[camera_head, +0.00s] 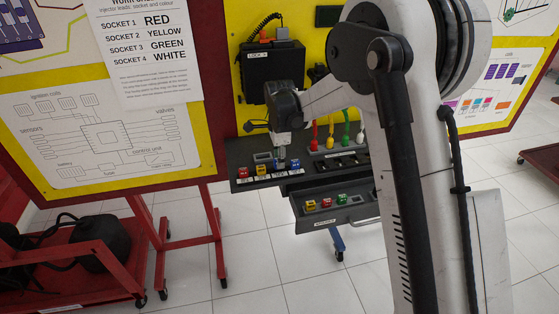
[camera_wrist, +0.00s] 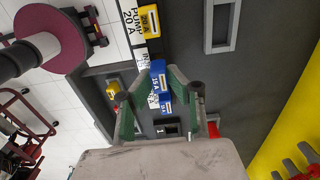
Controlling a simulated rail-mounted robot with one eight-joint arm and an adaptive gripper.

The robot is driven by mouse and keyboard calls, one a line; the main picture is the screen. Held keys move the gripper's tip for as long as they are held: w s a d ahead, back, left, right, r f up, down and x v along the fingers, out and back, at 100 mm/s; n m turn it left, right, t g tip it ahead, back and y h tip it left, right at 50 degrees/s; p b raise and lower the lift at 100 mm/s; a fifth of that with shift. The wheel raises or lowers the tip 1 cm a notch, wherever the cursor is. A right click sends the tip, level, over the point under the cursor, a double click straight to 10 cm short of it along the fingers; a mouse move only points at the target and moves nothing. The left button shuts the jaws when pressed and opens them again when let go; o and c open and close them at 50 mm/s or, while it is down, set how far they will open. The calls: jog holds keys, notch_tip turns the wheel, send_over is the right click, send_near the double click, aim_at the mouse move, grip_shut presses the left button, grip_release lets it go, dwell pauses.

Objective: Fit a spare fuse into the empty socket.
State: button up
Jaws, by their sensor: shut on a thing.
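My gripper (camera_wrist: 160,78) is shut on a blue fuse marked 15A (camera_wrist: 158,84); in the head view my gripper (camera_head: 282,146) points down over the fuse row. The held fuse lies beside a white 15A label, partly hidden by the fingers. Whether it sits in a socket or just above one cannot be told. A second blue fuse (camera_wrist: 167,108) shows between the fingers, lower in the wrist view. A yellow fuse (camera_wrist: 150,20) stands in the row by the PUMP 20A label (camera_wrist: 130,24). A red fuse (camera_head: 243,172) stands at the row's left end.
Below the fuse shelf, an open drawer (camera_head: 322,223) holds yellow, red and green fuses. Coloured leads (camera_head: 330,141) hang behind the shelf to the right. A raised rectangular frame (camera_wrist: 222,25) is on the shelf surface. A black box (camera_head: 270,72) is on the yellow panel above.

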jog(key=shift+f+b, duration=0.9)
dwell(1.1)
jog(key=o, duration=0.5)
jog(key=shift+r, duration=0.1)
jog(key=shift+r+p, duration=1.1)
jog(key=shift+r, duration=1.6)
jog(key=shift+r, duration=0.1)
jog(key=shift+r+p, duration=0.45)
jog(key=shift+r, duration=0.6)
